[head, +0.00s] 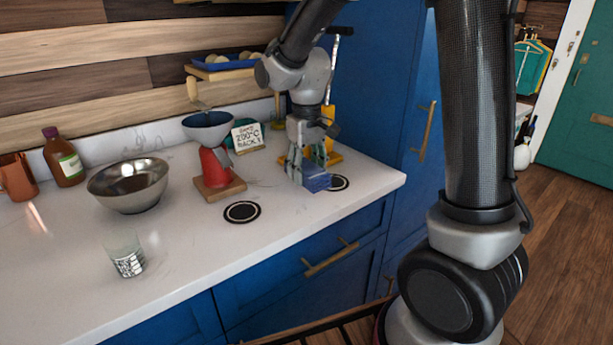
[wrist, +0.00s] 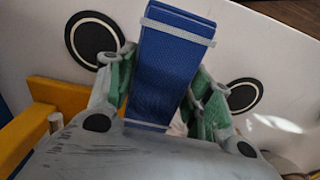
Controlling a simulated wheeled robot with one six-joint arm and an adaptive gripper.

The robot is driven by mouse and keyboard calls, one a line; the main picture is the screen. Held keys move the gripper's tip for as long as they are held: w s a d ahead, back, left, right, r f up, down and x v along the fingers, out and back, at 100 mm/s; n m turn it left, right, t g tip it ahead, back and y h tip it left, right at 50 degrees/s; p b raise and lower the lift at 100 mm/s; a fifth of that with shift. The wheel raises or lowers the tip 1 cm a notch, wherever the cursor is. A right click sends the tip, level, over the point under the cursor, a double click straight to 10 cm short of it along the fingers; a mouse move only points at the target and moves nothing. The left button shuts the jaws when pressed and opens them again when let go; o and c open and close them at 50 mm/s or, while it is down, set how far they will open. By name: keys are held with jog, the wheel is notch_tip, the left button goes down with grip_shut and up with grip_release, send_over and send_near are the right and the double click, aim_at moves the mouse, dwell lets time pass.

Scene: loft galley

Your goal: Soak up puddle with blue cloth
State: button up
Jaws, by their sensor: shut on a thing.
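The blue cloth (head: 317,181) is a folded pad with pale bands near its ends. In the wrist view the cloth (wrist: 176,55) lies between the green-padded fingers of my gripper (wrist: 168,85). In the head view my gripper (head: 306,168) points down and holds the cloth low over the right end of the white counter, beside a black ring-marked disc. I cannot tell whether the cloth touches the counter. No puddle is clearly outlined; a bright glossy patch (wrist: 278,122) shows on the counter in the wrist view, and I cannot tell whether it is liquid.
A red stand with a dark bowl (head: 211,160) is left of my gripper, with a handwritten card (head: 247,137) behind. A yellow object (head: 330,150) stands close behind my gripper. A metal bowl (head: 129,185) and a glass (head: 127,256) are farther left. The front middle counter is clear.

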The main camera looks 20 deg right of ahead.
aim_at(307, 166)
jog(key=shift+r, duration=1.6)
